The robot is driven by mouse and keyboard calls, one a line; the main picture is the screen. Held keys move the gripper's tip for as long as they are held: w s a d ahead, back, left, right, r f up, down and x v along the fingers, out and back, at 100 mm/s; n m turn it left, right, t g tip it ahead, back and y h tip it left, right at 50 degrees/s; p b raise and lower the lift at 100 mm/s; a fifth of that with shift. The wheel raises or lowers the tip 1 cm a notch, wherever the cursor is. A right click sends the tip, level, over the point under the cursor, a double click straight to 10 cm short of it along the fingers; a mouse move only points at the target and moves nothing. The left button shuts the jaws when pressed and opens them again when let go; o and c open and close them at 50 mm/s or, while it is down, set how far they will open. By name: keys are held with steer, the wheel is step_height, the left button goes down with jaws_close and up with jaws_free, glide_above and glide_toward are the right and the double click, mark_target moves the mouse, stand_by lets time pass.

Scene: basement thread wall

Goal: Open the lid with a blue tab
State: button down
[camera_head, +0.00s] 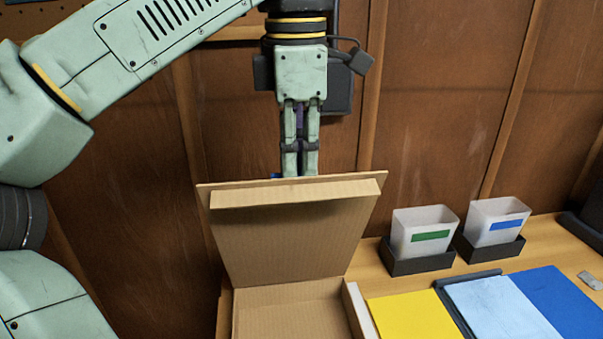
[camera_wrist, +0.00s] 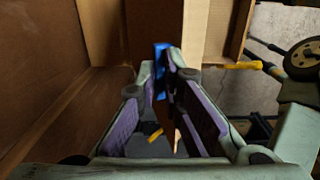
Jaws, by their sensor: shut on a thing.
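The cardboard box (camera_head: 290,300) stands on the wooden bench with its lid (camera_head: 290,240) raised steeply, inner face toward the head camera. My gripper (camera_head: 299,168) points down at the lid's top edge, its tips partly hidden behind that edge. A small bit of the blue tab (camera_head: 276,176) shows beside the fingers. In the wrist view the blue tab (camera_wrist: 161,58) is between the fingertips, and my gripper is shut on it. The visible part of the box inside looks empty.
Two translucent bins with a green label (camera_head: 430,236) and a blue label (camera_head: 506,225) stand in black holders on the right. Yellow (camera_head: 412,316), light blue (camera_head: 492,308) and dark blue (camera_head: 556,300) sheets lie in front. A wooden wall (camera_head: 440,110) is close behind the lid.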

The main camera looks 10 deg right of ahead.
steer(key=shift+w+a+f, duration=0.1)
steer(key=shift+w+f, duration=0.6)
steer(key=shift+f, duration=0.35)
steer(key=c, duration=1.1)
jaws_free()
steer(key=shift+w+f, duration=0.25)
steer(key=shift+w, duration=0.1)
steer(key=o, duration=0.5)
steer(key=shift+w+f, duration=0.15)
steer(key=shift+w, duration=0.3)
steer(key=shift+s+r, duration=0.15)
steer(key=shift+r, duration=0.1)
steer(key=shift+c, duration=0.8)
steer(key=shift+c, duration=0.4)
